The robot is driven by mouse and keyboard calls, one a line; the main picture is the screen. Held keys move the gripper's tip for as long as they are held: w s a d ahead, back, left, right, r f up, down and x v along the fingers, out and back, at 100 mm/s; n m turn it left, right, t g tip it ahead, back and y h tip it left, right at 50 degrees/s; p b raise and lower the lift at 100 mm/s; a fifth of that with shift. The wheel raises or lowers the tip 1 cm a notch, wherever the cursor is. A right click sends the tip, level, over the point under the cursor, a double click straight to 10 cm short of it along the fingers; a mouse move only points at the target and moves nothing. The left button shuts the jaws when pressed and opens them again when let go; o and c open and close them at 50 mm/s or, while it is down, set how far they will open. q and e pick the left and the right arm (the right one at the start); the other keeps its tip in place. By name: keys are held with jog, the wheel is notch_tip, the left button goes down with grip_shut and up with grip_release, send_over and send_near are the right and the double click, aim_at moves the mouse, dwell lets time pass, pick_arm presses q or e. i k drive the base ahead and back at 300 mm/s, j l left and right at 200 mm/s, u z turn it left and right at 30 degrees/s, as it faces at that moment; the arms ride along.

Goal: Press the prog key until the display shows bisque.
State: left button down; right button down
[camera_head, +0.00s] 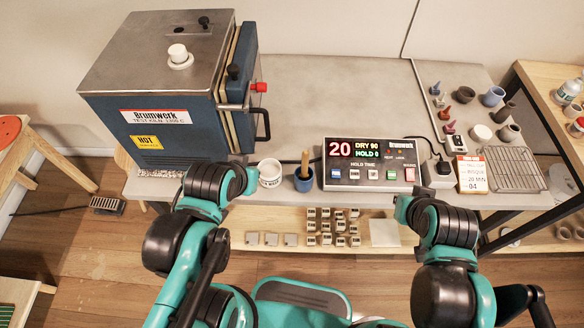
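The kiln controller (365,163) stands on the bench right of the kiln. Its lit display (367,149) reads a red 20, a yellow DRY 90 and a green HOLD 0. Below it is a row of small keys (354,174), with a red switch at the right end; the key labels are too small to read. My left gripper (249,181) is at the bench's front edge, left of the controller and beside a white jar. My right gripper (402,206) is in front of and below the controller's right end. Both are apart from the keys; their finger openings cannot be made out.
A blue kiln (172,90) marked HOT fills the bench's left. A white jar (270,172) and a blue cup (304,180) with a wooden handle stand left of the controller. A printed card (472,174), black plug (440,174) and wire rack (514,168) lie right.

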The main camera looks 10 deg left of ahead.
aim_at(335, 173)
jog(key=u, duration=0.85)
jog(key=k+l, duration=0.4)
